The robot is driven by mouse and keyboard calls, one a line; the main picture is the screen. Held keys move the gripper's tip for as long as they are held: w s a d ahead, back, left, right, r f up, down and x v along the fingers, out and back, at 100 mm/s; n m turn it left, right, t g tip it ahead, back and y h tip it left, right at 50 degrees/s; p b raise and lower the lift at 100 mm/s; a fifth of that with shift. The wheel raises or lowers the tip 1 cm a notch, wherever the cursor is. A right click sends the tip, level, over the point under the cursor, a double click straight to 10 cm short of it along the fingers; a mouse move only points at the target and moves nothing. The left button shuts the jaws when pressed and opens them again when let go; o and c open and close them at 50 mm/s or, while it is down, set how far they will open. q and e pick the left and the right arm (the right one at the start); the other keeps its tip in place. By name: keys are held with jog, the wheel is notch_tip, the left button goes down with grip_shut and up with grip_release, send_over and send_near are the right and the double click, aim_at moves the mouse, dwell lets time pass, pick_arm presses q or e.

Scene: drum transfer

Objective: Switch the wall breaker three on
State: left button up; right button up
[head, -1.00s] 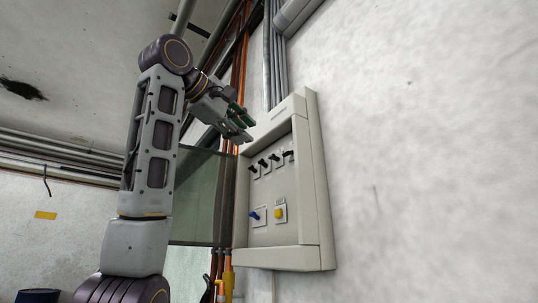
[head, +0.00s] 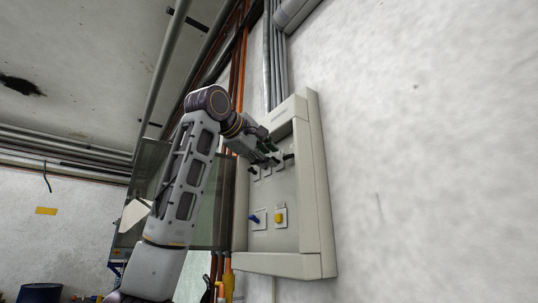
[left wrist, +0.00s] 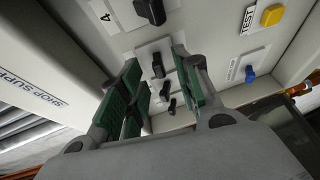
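The grey breaker panel (head: 312,190) is on the wall. In the left wrist view the row of black switches shows, with a plate marked 4 beside the nearest one (left wrist: 150,10). Beside it is the third breaker's black switch (left wrist: 157,66). My left gripper (head: 272,160) is at the upper part of the panel and hides the middle of the row in the head view. In the left wrist view its green-padded fingers (left wrist: 156,58) are apart, one on each side of the third switch. I cannot tell whether they touch it. My right gripper is not in view.
Below the row are a blue knob (head: 254,218) and a yellow button (head: 279,217), marked TEST in the wrist view. The panel's raised side frame (head: 320,180) stands out at the right. Pipes run along the wall behind my arm.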

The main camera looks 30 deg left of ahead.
pick_arm(q)
jog(key=shift+w+f, duration=0.1)
jog(key=shift+w, duration=0.85)
